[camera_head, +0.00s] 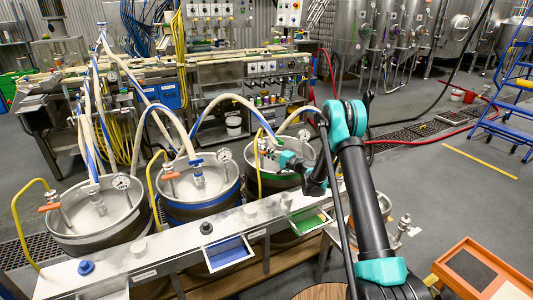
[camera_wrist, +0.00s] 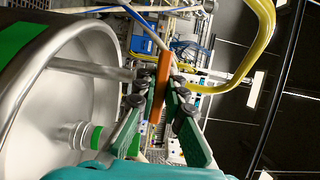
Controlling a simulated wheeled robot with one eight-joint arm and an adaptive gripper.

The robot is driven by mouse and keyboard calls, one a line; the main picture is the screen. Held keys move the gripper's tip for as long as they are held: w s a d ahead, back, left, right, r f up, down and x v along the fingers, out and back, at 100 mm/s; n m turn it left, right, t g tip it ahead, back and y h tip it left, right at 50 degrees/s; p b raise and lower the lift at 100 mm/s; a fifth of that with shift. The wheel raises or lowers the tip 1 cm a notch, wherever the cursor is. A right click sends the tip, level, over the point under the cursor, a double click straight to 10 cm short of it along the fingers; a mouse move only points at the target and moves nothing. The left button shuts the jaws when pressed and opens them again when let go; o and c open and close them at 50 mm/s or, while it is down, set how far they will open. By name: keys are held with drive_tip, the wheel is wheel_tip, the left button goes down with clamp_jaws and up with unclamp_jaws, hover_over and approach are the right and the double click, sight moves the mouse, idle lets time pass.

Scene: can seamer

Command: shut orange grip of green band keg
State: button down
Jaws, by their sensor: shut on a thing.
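The green band keg (camera_head: 256,183) is the right one of three open-topped steel kegs in the head view. Its steel inside fills the left of the wrist view (camera_wrist: 50,110), with a piece of the green band at the upper left. The orange grip (camera_wrist: 160,84) stands between the two fingers of my gripper (camera_wrist: 158,97) in the wrist view. My gripper is shut on it. In the head view my gripper (camera_head: 273,151) is over the keg's top, and the grip is mostly hidden there by the gripper.
The blue band keg (camera_head: 203,212) and a plain keg (camera_head: 100,235), each with an orange grip, stand to the left. A steel rail (camera_head: 160,245) with coloured panels runs in front. Hoses rise from the kegs; a yellow hose (camera_wrist: 257,45) passes close to the gripper.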

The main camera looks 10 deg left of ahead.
drive_tip(key=c, duration=1.6)
unclamp_jaws()
drive_tip(key=shift+d, duration=0.1)
drive_tip(key=v, duration=1.2)
drive_tip(key=shift+f, duration=0.1)
